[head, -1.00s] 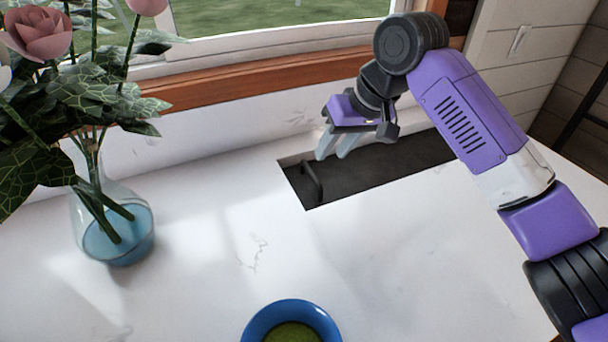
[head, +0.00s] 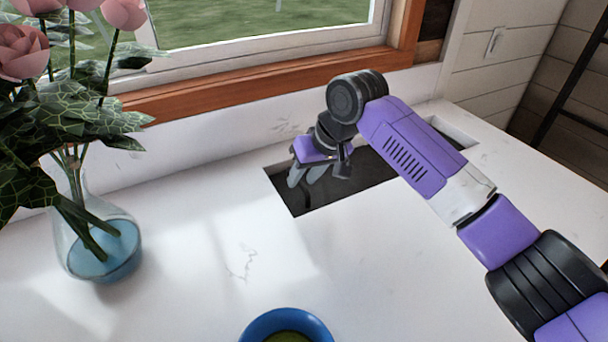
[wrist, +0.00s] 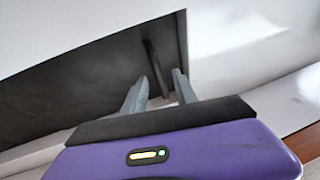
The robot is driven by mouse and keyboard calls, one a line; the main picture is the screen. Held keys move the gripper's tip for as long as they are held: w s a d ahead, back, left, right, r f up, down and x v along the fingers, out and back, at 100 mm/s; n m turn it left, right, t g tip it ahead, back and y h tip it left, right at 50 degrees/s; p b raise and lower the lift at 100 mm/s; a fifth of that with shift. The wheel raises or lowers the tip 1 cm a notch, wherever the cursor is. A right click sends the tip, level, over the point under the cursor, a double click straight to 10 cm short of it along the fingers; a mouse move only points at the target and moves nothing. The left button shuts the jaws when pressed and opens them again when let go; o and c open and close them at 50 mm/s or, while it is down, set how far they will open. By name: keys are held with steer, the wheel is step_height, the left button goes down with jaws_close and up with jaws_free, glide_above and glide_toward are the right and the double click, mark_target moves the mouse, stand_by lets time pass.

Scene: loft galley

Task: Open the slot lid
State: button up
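The slot lid (head: 340,192) is a dark grey panel set in a long rectangular slot in the white countertop. Its black bar handle (head: 307,198) stands near the slot's left end, partly hidden by my fingers in the head view. In the wrist view the lid (wrist: 75,85) fills the left, and the handle (wrist: 156,66) shows between my two grey fingers. My gripper (head: 303,180) is low over the left end of the slot. In the wrist view my gripper (wrist: 160,80) is open, one finger on each side of the handle, with gaps visible.
A glass vase (head: 100,248) with pink flowers stands on the left of the counter. A blue bowl (head: 286,325) with green contents is at the front. A window with a wooden sill (head: 250,82) runs behind. The counter between vase and slot is clear.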

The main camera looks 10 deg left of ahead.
jaws_close()
stand_by(1.3)
